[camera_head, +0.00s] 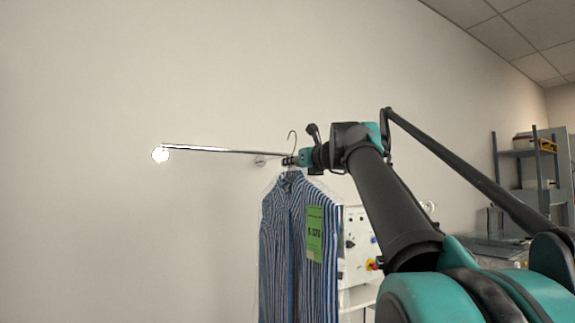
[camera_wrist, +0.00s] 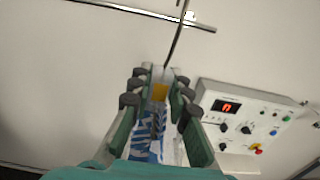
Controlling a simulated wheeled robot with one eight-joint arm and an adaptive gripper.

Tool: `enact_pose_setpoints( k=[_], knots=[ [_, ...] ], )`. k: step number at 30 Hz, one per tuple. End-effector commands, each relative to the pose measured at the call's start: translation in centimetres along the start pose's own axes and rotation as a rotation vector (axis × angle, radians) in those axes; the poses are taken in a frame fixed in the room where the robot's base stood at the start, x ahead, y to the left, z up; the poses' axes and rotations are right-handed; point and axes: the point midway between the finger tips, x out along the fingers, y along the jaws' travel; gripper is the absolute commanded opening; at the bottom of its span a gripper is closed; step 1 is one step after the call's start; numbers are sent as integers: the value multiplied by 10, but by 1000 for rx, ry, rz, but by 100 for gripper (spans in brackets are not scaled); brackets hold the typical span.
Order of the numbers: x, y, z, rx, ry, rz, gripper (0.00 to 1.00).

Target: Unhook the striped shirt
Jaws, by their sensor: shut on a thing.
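The striped shirt (camera_head: 279,245), blue and white with a green label (camera_head: 315,234), hangs upright under a thin clear cover in the head view. Its hanger hook (camera_head: 292,136) rises above my gripper (camera_head: 290,161), and its curve stands higher than the rail (camera_head: 220,151). In the wrist view my gripper (camera_wrist: 158,92) is shut on the hanger's neck, by an orange-yellow piece. The hook's stem (camera_wrist: 174,47) runs up across the rail (camera_wrist: 125,11) near its end. I cannot tell whether hook and rail touch. Striped cloth (camera_wrist: 145,140) shows between the fingers.
A white control box (camera_head: 357,245) with knobs stands right of the shirt; in the wrist view the box (camera_wrist: 250,118) shows a red display. Shelving (camera_head: 520,153) is at far right.

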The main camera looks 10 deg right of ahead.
Motion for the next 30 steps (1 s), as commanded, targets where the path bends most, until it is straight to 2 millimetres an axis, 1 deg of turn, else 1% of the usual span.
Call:
enact_pose_setpoints(
  k=[3,30],
  knots=[
    [-12,-1,0,0,0,-3,0],
    [-92,-1,0,0,0,-4,0]
  ],
)
